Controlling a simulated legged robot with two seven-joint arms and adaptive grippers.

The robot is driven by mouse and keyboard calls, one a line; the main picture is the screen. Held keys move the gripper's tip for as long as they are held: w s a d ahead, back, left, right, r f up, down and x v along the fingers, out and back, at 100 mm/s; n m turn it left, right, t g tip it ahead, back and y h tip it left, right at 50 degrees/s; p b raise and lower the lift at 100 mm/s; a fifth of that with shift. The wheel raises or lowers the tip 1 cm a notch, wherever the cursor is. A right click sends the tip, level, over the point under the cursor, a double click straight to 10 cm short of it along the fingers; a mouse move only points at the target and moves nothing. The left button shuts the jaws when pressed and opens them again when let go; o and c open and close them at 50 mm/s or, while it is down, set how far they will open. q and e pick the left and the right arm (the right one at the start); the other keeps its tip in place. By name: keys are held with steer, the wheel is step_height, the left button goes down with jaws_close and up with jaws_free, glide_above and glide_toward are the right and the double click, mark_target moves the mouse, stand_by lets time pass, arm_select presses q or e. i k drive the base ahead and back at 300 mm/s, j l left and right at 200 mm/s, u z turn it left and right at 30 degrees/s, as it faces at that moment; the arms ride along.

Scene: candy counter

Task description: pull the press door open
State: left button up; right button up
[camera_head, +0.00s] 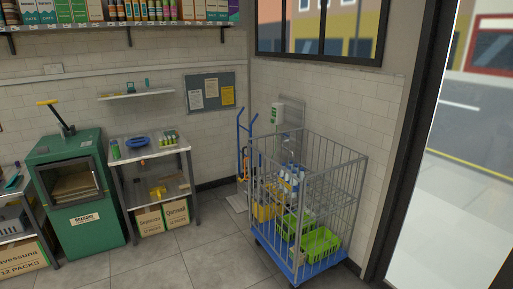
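The green press (88,217) stands on the floor at the left, against the tiled wall. A lever with a yellow handle (49,102) rises from its top. Its front has a dark-framed door or opening (70,182), with brown, cardboard-like material (76,186) visible inside. A white label sits on the green panel below. I cannot tell from here whether the door is fully shut or has a clear pane. Neither my left nor my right gripper is in view.
A metal shelf table (150,149) with boxes beneath stands right of the press; another shelf unit (14,236) is at its left. A wire roll cage (307,200) with a blue base and green crates stands at centre right. The tiled floor (190,262) in front is clear.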

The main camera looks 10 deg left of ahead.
mark_target(37, 169)
steer(key=i+j+u, duration=0.2)
steer(key=i+u, duration=0.15)
steer(key=i, duration=0.25)
steer(key=i+u, duration=0.35)
steer(key=i, duration=0.25)
steer(key=i+l+u, duration=0.2)
steer(key=i+u, duration=0.2)
steer(key=i, duration=0.25)
